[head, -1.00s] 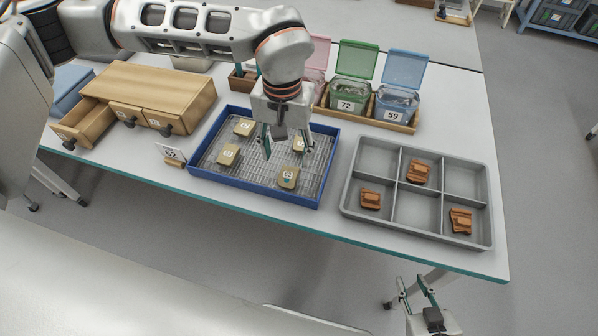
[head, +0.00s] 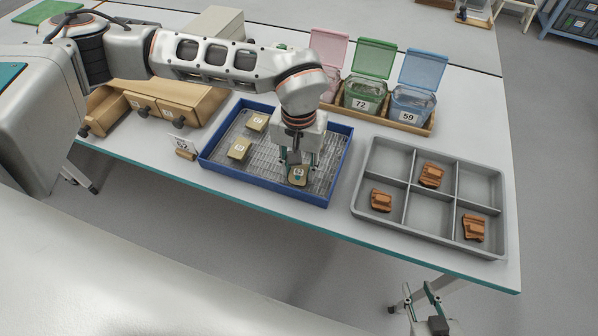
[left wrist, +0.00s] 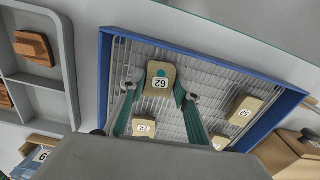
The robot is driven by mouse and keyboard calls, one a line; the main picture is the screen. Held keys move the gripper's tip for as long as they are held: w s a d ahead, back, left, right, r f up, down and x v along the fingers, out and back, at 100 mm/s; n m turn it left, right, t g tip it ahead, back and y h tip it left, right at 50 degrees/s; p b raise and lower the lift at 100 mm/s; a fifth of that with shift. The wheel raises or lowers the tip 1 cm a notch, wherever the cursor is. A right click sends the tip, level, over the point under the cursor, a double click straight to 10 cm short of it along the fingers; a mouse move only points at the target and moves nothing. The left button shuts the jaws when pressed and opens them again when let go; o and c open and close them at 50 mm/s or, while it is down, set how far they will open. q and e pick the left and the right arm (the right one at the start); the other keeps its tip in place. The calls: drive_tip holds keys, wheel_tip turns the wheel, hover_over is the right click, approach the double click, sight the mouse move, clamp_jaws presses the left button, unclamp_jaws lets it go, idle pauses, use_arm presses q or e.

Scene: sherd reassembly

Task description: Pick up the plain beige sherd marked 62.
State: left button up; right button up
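The beige sherd marked 62 (left wrist: 160,80) lies label up on the wire grid of a blue-rimmed tray; a teal spot shows beside its label. In the head view this sherd (head: 298,178) is at the tray's front right. My left gripper (head: 298,162) points down just above it. In the left wrist view the gripper (left wrist: 160,93) is open, with its fingertips apart on either side of the sherd and gaps between. My right gripper (head: 419,296) is open and empty, low in front of the table.
The blue tray (head: 204,156) also holds sherds marked 72 (left wrist: 144,127) and 59 (left wrist: 243,112), and another (head: 256,122). A grey compartment tray (head: 432,236) with reddish sherds is at right. Open-lidded boxes (head: 365,95), a number sign (head: 183,146) and wooden drawers (head: 195,100) stand nearby.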

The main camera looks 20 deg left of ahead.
use_arm(q)
drive_tip(key=shift+c, duration=1.2)
drive_tip(key=shift+r, duration=0.1)
